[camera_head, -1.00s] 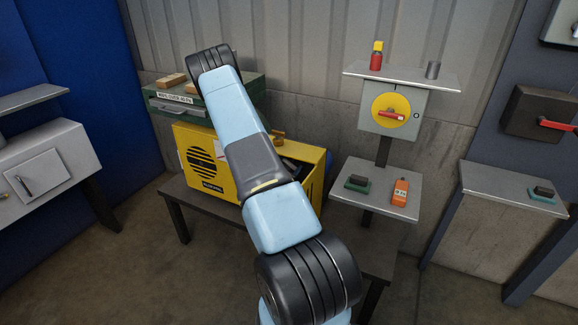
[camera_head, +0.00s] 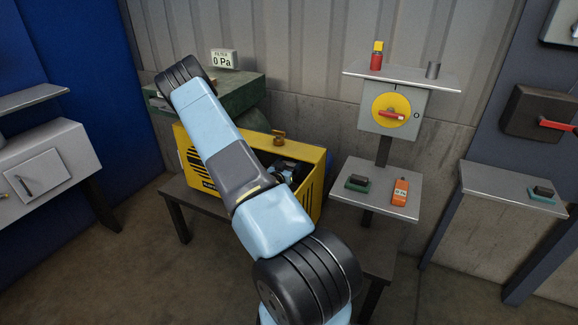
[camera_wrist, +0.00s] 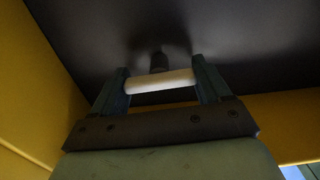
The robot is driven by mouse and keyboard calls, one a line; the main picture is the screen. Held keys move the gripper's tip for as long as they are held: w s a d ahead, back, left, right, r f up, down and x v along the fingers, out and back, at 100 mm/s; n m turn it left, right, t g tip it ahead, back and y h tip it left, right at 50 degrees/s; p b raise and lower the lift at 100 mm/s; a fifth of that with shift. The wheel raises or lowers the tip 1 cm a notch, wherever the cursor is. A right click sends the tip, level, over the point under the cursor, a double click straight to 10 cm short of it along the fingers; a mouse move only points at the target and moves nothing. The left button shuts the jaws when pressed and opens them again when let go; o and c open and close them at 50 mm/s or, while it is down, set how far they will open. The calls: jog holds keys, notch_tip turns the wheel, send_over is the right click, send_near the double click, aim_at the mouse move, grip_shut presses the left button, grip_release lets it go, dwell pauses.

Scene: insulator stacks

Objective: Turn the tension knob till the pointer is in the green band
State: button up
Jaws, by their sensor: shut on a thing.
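In the wrist view my gripper (camera_wrist: 160,79) is shut on a pale, bar-shaped knob (camera_wrist: 160,82), with one finger at each end. The knob sits on a short dark stem (camera_wrist: 157,62) that meets a dark panel (camera_wrist: 230,40). Whether this is the tension knob cannot be read from any label. No pointer or green band shows in either view.
Yellow walls (camera_wrist: 42,80) flank my gripper closely in the wrist view. A stand with a yellow disc and red handle (camera_head: 392,115) is to the right.

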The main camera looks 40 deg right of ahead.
jog(key=shift+s+d+r+n, duration=0.1)
jog(key=shift+s+d+n, duration=0.05)
jog(key=shift+n, duration=0.45)
jog(key=o, duration=1)
jog(key=shift+a, duration=0.2)
jog(key=shift+a, duration=0.25)
jog(key=v, duration=1.3)
